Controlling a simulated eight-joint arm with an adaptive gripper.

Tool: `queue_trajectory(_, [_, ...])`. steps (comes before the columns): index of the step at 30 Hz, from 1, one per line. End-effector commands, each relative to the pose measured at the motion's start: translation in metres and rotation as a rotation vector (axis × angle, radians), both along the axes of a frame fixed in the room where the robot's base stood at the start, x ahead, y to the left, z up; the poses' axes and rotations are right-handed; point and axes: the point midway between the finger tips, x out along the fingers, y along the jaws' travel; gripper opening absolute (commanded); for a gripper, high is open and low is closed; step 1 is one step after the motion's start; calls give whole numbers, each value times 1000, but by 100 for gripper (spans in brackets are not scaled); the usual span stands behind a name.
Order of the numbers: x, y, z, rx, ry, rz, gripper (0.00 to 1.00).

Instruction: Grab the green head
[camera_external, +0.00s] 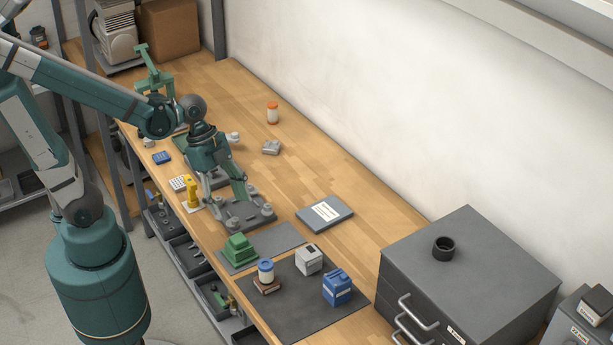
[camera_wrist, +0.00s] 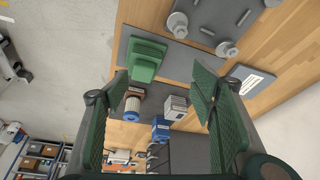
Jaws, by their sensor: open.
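The green head (camera_external: 239,250) is a ribbed, stepped green block on a grey mat (camera_external: 284,237) near the bench's front edge. In the wrist view the green head (camera_wrist: 145,60) sits upper left, just beyond the left fingertip. My gripper (camera_external: 226,198) is open and empty, pointing down above a grey plate with round pegs (camera_external: 253,221), up the bench from the green head and apart from it. In the wrist view my gripper (camera_wrist: 158,80) shows its two green fingers wide apart.
A yellow bottle (camera_external: 192,193) stands near the gripper. A grey drawer cabinet (camera_external: 470,262) stands at right. The bench's far side has free room.

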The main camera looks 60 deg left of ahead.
Motion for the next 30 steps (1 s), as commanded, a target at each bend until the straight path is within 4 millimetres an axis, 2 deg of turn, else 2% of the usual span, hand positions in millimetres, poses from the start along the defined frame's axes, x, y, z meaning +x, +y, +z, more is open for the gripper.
queue_trajectory(3, [-5,-17,-14,-10,8,-125,56])
queue_trajectory(9, [-13,-33,-26,-25,15,-263,56])
queue_trajectory(25, [-15,-38,-30,-31,15,-301,56])
queue_trajectory(30, [-15,-41,-39,-30,15,-302,56])
